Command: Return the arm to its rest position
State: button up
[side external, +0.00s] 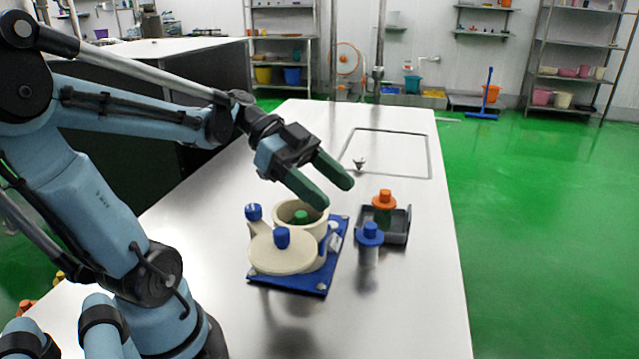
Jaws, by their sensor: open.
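My arm reaches from the left over the steel table. My gripper (332,190) is open and empty, with two green fingers apart. It hangs above and behind a cream pot (287,213) on a blue base plate (316,287). A round cream lid (283,255) with a blue knob sits at the front of the pot, leaving the pot's mouth uncovered. Something green shows inside the pot.
A bottle with a blue cap (370,236) stands right of the base plate. A dark grey tray (401,227) holds a green container with an orange cap (384,200). A small metal piece (359,163) lies by a rectangular outline (429,150). The table's right side is clear.

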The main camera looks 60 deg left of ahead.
notch_tip(320, 180, down, 8)
jog(key=w+n+t+y, duration=0.2)
jog(key=n+y, duration=0.9)
jog(key=n, duration=0.2)
jog(key=shift+f+y, duration=0.15)
jog(key=shift+y, duration=0.15)
jog(key=shift+d, duration=0.1)
